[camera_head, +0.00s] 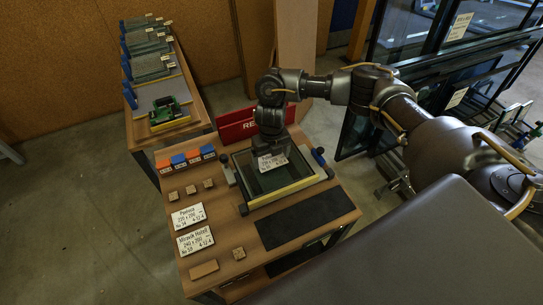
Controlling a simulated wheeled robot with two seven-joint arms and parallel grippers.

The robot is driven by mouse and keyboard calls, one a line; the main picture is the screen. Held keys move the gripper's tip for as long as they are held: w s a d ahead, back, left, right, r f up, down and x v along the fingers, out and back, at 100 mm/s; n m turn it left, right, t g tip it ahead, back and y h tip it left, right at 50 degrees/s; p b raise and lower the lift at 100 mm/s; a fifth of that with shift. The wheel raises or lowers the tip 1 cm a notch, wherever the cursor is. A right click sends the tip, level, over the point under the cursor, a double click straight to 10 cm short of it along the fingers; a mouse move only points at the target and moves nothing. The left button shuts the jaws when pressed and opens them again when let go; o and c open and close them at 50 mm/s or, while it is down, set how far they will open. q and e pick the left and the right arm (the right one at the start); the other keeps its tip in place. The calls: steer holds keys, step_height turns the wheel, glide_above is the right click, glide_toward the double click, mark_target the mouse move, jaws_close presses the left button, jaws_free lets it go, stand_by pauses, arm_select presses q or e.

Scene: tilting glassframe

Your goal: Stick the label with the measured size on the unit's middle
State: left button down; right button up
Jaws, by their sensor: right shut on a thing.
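The glass unit (262,184) lies in a dark frame with a yellow front edge on the wooden table. My right gripper (268,150) is above the back part of the unit, shut on a white label (273,161) with small print that I cannot read surely. I cannot tell whether the label touches the glass. Two more white labels lie on the table left of the unit: one reading 220 x 200 (187,217), and one reading 240 x 260 (195,240), as far as I can read. My left gripper is not in view.
A black mat (303,218) lies in front. A side table (162,90) holds glass panes and a green item. Large glazed frames stand at right.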

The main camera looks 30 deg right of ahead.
steer(key=shift+f+b, duration=0.4)
steer(key=shift+f, duration=0.1)
stand_by(0.4)
steer(key=o, duration=0.7)
step_height(320, 180, up, 11)
steer(key=shift+f, duration=0.1)
